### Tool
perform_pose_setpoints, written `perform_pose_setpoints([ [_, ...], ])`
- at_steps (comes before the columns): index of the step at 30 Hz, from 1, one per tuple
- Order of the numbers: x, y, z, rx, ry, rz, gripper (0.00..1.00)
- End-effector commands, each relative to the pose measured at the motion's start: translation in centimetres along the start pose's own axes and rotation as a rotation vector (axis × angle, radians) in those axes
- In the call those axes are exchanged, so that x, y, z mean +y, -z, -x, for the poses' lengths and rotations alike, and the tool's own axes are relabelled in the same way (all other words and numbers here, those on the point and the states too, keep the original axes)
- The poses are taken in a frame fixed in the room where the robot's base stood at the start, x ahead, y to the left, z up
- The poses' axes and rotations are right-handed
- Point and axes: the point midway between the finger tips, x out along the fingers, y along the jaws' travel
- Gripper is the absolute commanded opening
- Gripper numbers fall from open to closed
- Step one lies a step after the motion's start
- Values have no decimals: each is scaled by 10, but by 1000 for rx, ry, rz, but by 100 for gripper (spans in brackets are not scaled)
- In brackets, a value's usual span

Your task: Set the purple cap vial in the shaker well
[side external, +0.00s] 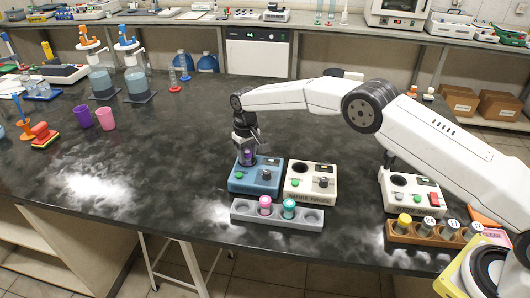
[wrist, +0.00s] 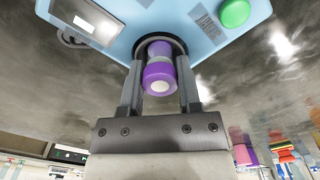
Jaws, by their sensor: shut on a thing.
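The purple cap vial (wrist: 159,77) is upright between the two fingers of my gripper (wrist: 160,88), which is shut on it. In the side external view, my gripper (side external: 247,158) points down over the back of the blue shaker unit (side external: 242,187). The blue unit also shows in the wrist view (wrist: 200,22), with a green button and a small display. The vial's lower end is at the dark round well (wrist: 180,46); the vial and fingers hide most of the opening, so I cannot tell how deep it sits.
A cream unit (side external: 296,193) stands just right of the blue one, and a white unit (side external: 392,187) farther right. A grey rack (side external: 244,214) in front holds pink and teal capped vials. A brown rack (side external: 400,232) holds several vials. Purple (side external: 82,117) and pink cups (side external: 105,118) stand left.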

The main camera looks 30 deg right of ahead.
Motion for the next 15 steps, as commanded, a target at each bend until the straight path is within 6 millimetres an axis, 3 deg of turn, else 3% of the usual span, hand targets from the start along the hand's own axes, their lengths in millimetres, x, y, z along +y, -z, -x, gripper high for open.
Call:
perform_pose_setpoints([
  [7, 0, 0, -1, 0, 0, 0, 5],
  [8, 0, 0, -1, 0, 0, 0, 46],
  [9, 0, 0, -1, 0, 0, 0, 59],
  [12, 0, 0, -1, 0, 0, 0, 84],
  [15, 0, 0, -1, 0, 0, 0, 84],
])
